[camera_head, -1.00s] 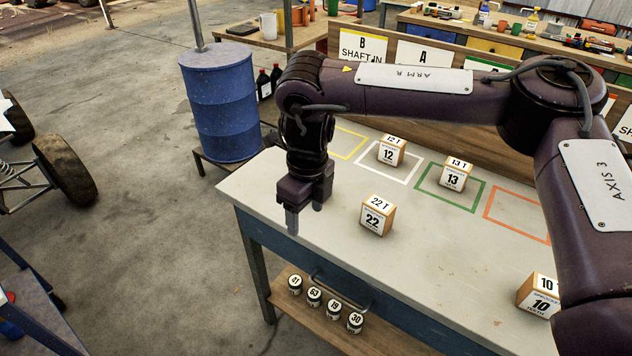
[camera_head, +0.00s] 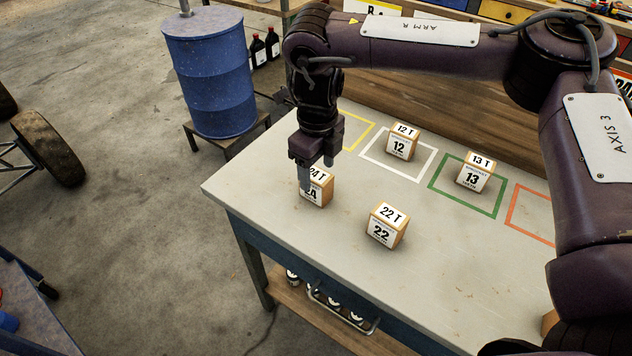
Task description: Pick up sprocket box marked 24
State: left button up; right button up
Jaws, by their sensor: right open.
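The sprocket box marked 24 (camera_head: 319,193) stands upright on the near left part of the pale workbench top (camera_head: 262,187). My right gripper (camera_head: 316,172) points down at this box, its jaws open. One finger covers the left part of the box's top and front labels; the other finger shows behind, near the box's far edge. I cannot tell how far the fingers reach down around the box. My left gripper is not in view.
Box 22 (camera_head: 384,228) stands close by on the right. Box 12 (camera_head: 402,145) is in the white outline, box 13 (camera_head: 473,175) in the green one. The orange outline (camera_head: 512,210) looks bare where visible. A blue drum (camera_head: 210,80) stands beyond the bench's left end.

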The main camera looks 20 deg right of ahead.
aim_at(316, 174)
notch_tip(316, 174, down, 4)
jog(key=shift+a+r+p, duration=0.1)
jog(key=shift+p, duration=0.2)
jog(key=shift+w+f, duration=0.1)
jog(key=shift+f, duration=0.2)
jog(key=c, duration=1)
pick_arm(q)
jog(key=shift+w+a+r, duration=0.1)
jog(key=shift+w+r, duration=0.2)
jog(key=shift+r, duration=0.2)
pick_arm(e)
jog(key=shift+c, duration=0.6)
jog(key=shift+r, duration=0.15)
